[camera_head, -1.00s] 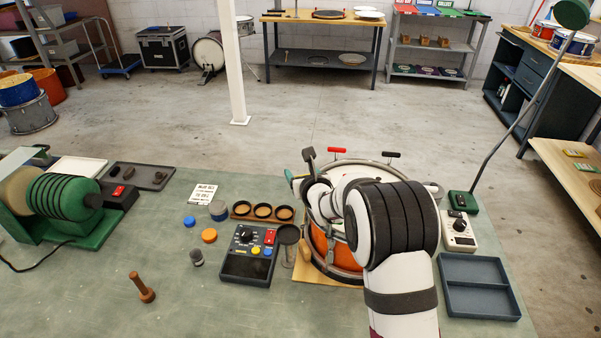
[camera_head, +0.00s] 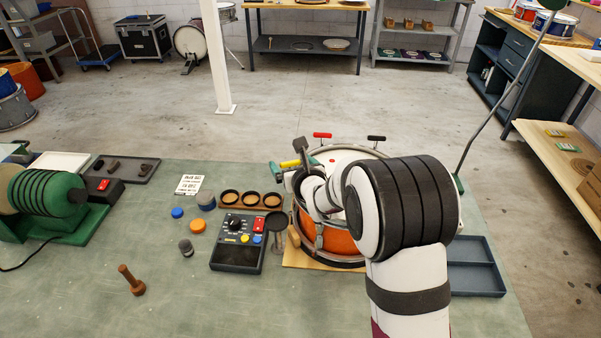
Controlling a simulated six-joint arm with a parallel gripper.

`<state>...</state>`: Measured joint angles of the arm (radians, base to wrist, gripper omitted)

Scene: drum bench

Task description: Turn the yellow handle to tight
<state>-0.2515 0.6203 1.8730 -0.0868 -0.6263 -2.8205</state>
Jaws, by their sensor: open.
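An orange drum (camera_head: 342,241) with a white head and metal hoop stands on a wooden board. The yellow handle (camera_head: 289,164) shows as a short bar at the drum's left rim, close to my gripper (camera_head: 292,160). My gripper is open, with its dark fingers around or beside the yellow handle; I cannot tell whether they touch it. My arm hides the right part of the drum and part of the rim. A red handle (camera_head: 322,135) and a black handle (camera_head: 376,139) stand on the far rim.
A control box (camera_head: 237,257) with coloured buttons and a dark round-topped stand (camera_head: 275,222) are close left of the drum. A row of round cups (camera_head: 251,199) lies behind the box. A blue tray (camera_head: 476,280) is at right. The front-left bench is mostly clear.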

